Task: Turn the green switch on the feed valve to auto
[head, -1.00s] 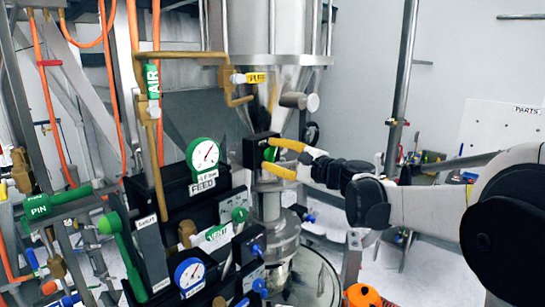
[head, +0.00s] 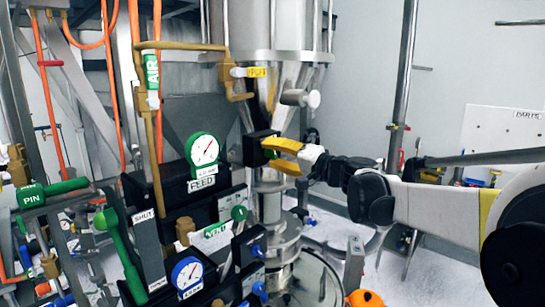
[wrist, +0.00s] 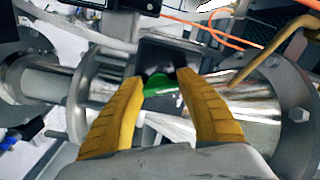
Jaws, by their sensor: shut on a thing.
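The feed valve is a black box (head: 256,149) on the steel pipe below the hopper. Its green switch (wrist: 158,84) shows between my fingertips in the wrist view, against the black box (wrist: 168,58). My gripper (head: 272,155) has yellow fingers and reaches the valve's front from the right. In the wrist view my gripper (wrist: 160,82) has one finger on each side of the green switch and is shut on it. In the head view my fingers mostly hide the switch. I cannot read any auto mark on the valve.
A gauge labelled FEED (head: 203,149), a green VENT knob (head: 239,213) and a long green SHUT lever (head: 119,246) stand left of the valve. An orange knob (head: 364,299) sits low in front.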

